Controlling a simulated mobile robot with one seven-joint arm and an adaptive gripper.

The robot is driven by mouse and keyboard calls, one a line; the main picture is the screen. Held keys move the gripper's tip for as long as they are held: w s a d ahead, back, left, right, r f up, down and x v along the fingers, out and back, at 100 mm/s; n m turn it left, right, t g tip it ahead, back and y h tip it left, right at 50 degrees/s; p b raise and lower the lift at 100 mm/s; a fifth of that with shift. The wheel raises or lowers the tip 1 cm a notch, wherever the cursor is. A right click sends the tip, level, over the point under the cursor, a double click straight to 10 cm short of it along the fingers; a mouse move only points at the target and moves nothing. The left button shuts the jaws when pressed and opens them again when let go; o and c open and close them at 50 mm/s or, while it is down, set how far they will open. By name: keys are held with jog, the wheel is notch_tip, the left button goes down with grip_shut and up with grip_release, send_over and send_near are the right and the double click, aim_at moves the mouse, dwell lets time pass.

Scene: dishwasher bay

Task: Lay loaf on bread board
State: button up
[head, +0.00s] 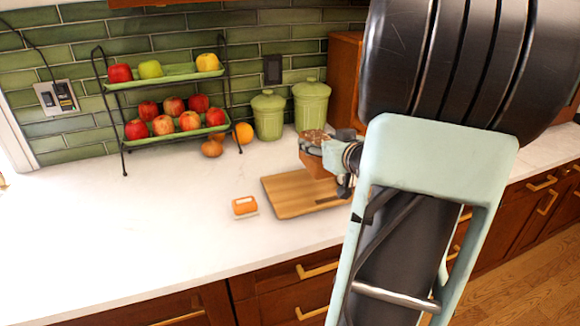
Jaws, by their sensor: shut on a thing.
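The wooden bread board (287,196) lies flat on the white counter, partly covered by my arm on its right side. My gripper (322,153) is over the far right part of the board, shut on the brown loaf (316,167). The loaf appears to be above the board; whether its underside touches the wood cannot be told. The fingers and the arm hide part of the loaf.
A small orange block (245,205) lies left of the board. Behind are two green canisters (311,103), an orange (243,133), an onion-like item (212,149) and a two-tier fruit rack (165,74). The left counter (130,240) is clear.

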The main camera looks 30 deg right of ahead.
aim_at(319, 175)
jog(key=w+f+b, duration=0.1)
jog(key=w+f, duration=0.1)
jog(key=w+a+f, duration=0.1)
jog(key=w+f, duration=0.1)
jog(key=f, duration=0.1)
jog(key=shift+w+a+f+b, duration=0.1)
jog(key=shift+a+f+b, duration=0.05)
jog(key=shift+b, duration=0.2)
jog(key=shift+w+f+b, duration=0.2)
jog(key=shift+f+b, duration=0.25)
jog(key=shift+f, duration=1.3)
jog(key=shift+f, duration=0.2)
jog(key=o, duration=1.4)
jog(key=shift+r, duration=0.25)
jog(key=p+v, duration=0.1)
jog(key=v, duration=1.1)
jog(key=shift+a+p, duration=0.1)
jog(key=shift+p, duration=0.25)
